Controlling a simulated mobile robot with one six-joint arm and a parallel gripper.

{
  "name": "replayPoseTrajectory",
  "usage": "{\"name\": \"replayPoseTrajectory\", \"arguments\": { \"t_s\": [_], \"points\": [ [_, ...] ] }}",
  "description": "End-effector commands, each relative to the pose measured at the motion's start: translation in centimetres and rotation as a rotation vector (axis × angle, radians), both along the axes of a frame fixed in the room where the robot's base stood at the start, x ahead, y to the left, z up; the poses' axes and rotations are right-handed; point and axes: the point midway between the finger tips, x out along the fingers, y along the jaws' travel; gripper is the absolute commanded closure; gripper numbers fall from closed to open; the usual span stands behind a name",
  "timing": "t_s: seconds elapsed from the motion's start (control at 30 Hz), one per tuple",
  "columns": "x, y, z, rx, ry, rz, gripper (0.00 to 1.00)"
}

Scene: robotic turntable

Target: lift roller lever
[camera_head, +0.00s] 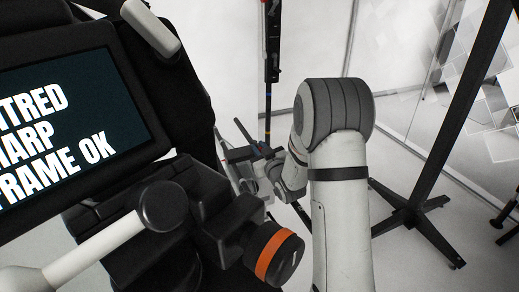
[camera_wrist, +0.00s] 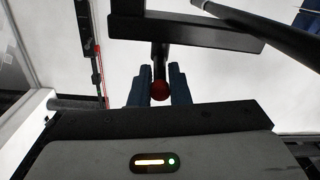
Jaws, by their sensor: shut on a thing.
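In the wrist view, the roller lever (camera_wrist: 160,52) shows as a short dark rod with a red rounded end. It meets a black bar (camera_wrist: 190,32) at the top of the picture. My gripper (camera_wrist: 160,82) has its two blue fingers on either side of the rod, shut on it, with the red end between them. In the head view, my gripper (camera_head: 258,152) is small, behind the arm's wrist, beside grey and dark turntable parts; the lever cannot be made out there.
A dark pole with red marks (camera_head: 271,45) rises behind my gripper. A black stand (camera_head: 412,215) with spread feet is at the right. A monitor (camera_head: 75,125) and a black device with an orange ring (camera_head: 268,254) fill the left foreground.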

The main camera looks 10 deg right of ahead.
Motion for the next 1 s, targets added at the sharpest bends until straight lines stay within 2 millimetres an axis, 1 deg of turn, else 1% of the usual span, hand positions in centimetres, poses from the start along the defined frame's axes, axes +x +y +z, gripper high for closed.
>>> {"name": "replayPoseTrajectory", "arguments": {
  "t_s": [0.17,0.37,0.57,1.0],
  "points": [
    [0.0,-0.2,-0.1,0.000,-0.001,0.023,1.00],
    [0.2,-0.7,-0.3,-0.003,-0.002,0.108,1.00],
    [0.5,-1.5,-0.3,-0.004,-0.004,0.265,1.00],
    [1.9,-3.0,0.0,-0.002,-0.001,0.685,1.00]
  ]
}}
